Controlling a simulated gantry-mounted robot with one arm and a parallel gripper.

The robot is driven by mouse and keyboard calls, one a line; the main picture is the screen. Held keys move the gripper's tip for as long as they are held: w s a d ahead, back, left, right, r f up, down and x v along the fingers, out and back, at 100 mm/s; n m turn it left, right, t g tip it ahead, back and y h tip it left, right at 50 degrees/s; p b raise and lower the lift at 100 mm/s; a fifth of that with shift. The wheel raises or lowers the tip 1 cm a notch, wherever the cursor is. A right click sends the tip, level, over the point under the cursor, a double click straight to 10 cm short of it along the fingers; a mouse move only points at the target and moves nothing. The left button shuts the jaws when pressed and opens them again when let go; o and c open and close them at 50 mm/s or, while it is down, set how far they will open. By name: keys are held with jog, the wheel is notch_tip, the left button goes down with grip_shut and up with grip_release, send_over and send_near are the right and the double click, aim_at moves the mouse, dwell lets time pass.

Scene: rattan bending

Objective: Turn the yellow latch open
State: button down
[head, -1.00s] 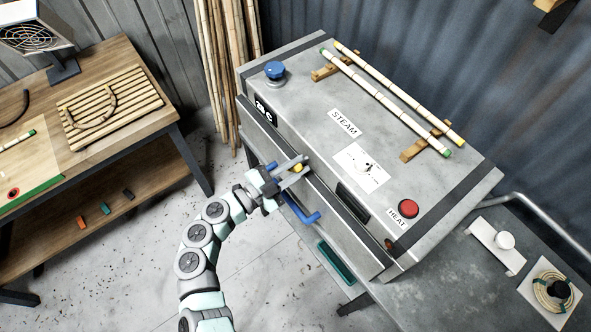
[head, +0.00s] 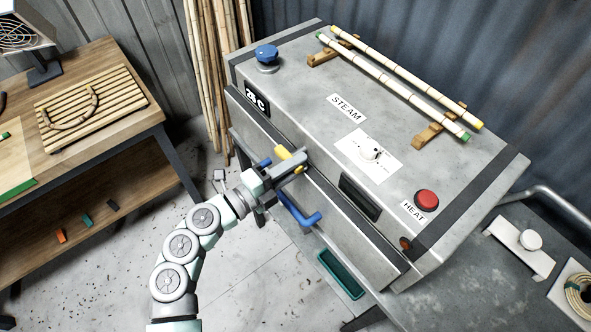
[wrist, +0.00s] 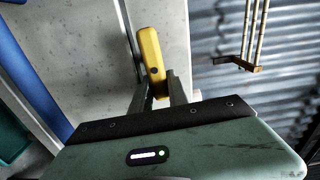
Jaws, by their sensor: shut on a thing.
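The yellow latch (head: 284,153) is on the front face of the grey steam box (head: 400,140). In the wrist view the latch (wrist: 151,62) stands between my two fingers, tilted slightly to the left. My gripper (head: 299,166) is at the box front and shut on the latch; in the wrist view its fingertips (wrist: 158,88) press on the latch's near part. The latch's pivot is partly hidden by my fingers in the head view.
A blue handle (head: 300,214) is just below my gripper on the box front. A wooden bench (head: 100,110) stands at left.

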jog(key=shift+f+m+b, duration=0.15)
jog(key=shift+m+b, duration=0.2)
jog(key=shift+m, duration=0.15)
jog(key=c, duration=1.3)
grip_release()
jog(key=shift+a, duration=0.1)
